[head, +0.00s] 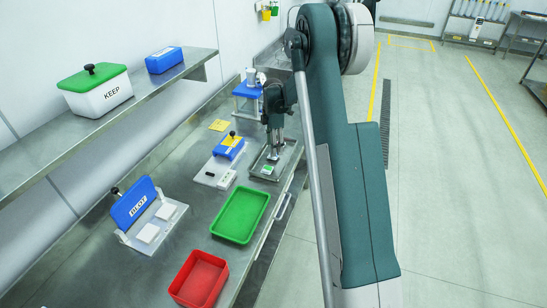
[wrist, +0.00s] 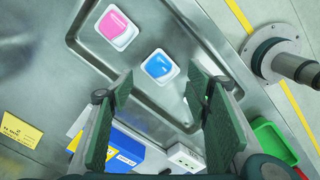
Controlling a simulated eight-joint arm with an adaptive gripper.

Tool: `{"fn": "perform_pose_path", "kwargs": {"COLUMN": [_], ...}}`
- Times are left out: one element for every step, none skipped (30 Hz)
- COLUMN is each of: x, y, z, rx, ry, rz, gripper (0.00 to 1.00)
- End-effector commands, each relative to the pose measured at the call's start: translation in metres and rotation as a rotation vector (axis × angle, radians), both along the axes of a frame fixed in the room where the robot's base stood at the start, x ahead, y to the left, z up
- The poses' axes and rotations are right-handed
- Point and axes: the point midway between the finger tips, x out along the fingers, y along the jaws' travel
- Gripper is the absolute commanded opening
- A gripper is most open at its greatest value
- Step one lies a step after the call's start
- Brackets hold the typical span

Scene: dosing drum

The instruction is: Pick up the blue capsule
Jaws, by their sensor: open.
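The blue capsule (wrist: 158,66) shows in the wrist view as a blue top in a white square body, lying in a shallow metal tray (wrist: 83,50). A pink capsule (wrist: 118,27) lies up and left of it. A green one (wrist: 194,92) lies on its other side, partly behind a finger. My gripper (wrist: 166,88) is open and empty, its fingers spread to both sides just below the blue capsule in the picture. In the head view my gripper (head: 273,152) is over the tray (head: 289,160). The green capsule (head: 267,168) shows there; I cannot make out the blue one.
A blue-lidded device (head: 229,146) stands left of the tray. A green tray (head: 240,215), a red bin (head: 199,279) and the PILOT stand (head: 136,203) are nearer. A shelf above holds the KEEP box (head: 98,90) and a blue box (head: 164,60).

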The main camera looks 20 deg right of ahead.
Motion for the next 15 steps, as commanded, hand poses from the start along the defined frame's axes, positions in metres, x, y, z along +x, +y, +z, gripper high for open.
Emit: {"fn": "perform_pose_path", "kwargs": {"x": [0.000,0.000,0.000,0.000,-0.001,-0.001,-0.001,-0.001,0.000,0.000,-0.001,-0.001,-0.001,-0.001,-0.001], "y": [0.000,-0.001,-0.001,-0.001,-0.001,-0.001,-0.001,-0.001,-0.001,-0.001,-0.001,-0.001,-0.001,-0.001,-0.001], "z": [-0.005,-0.008,-0.013,-0.016,-0.020,-0.024,-0.028,-0.031,-0.035,-0.037,-0.040,-0.042,-0.043,-0.044,-0.044], "rx": [0.000,0.000,0.000,0.000,0.000,0.000,0.000,0.000,0.000,0.000,0.000,0.000,0.000,0.000,0.000], "ry": [0.000,0.000,0.000,0.000,0.000,0.000,0.000,0.000,0.000,0.000,0.000,0.000,0.000,0.000,0.000], "rz": [0.000,0.000,0.000,0.000,0.000,0.000,0.000,0.000,0.000,0.000,0.000,0.000,0.000,0.000,0.000], "gripper": [0.48,0.48,0.48,0.48,0.48,0.48,0.48,0.48,0.48,0.48,0.48,0.48,0.48,0.48,0.48]}}
